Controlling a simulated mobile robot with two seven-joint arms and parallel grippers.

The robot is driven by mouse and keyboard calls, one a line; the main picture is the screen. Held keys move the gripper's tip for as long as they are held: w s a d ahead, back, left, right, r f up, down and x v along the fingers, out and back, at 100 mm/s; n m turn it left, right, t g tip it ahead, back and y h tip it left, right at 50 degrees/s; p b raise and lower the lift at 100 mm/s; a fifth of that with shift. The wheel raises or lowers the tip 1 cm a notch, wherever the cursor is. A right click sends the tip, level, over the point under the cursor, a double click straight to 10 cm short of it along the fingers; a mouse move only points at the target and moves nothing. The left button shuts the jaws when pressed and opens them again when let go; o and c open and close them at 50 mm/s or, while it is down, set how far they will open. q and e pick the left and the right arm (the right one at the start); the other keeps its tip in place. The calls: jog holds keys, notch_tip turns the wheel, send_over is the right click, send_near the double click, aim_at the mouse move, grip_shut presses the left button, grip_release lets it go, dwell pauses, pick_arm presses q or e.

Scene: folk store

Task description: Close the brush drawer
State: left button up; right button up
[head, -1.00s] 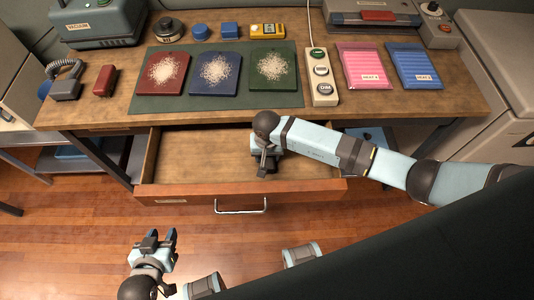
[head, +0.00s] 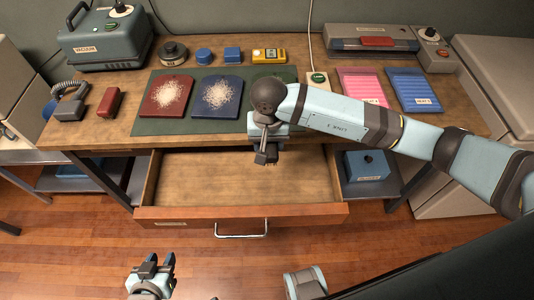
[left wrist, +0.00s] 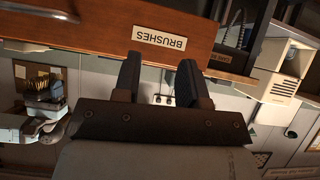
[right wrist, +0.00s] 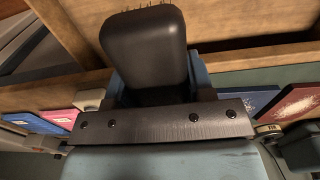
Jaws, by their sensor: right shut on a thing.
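The brush drawer (head: 200,180) is pulled out from under the desk, and its inside looks empty. Its wooden front (head: 310,213) has a metal handle (head: 241,234). The left wrist view shows a BRUSHES label (left wrist: 158,38) on the drawer front (left wrist: 105,28). My right gripper (head: 266,147) is above the back of the open drawer, by the desk's front edge. It is shut on a dark block-shaped brush (right wrist: 145,50) whose bristle tips show at the top of the right wrist view. My left gripper (head: 151,262) is open and empty, in front of the drawer front at its left.
The desk holds a dark green mat (head: 146,125) with red and blue pads (head: 216,112); my right arm hides most of the green one. A switch strip (head: 317,79) and pink packet (head: 358,80) stand right. A blue box (head: 367,165) sits on a low shelf beside the drawer.

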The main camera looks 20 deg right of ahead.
pick_arm(q)
grip_shut()
pick_arm(e)
jog(key=shift+r, duration=0.6)
pick_arm(q)
jog(key=shift+w+r, duration=0.1)
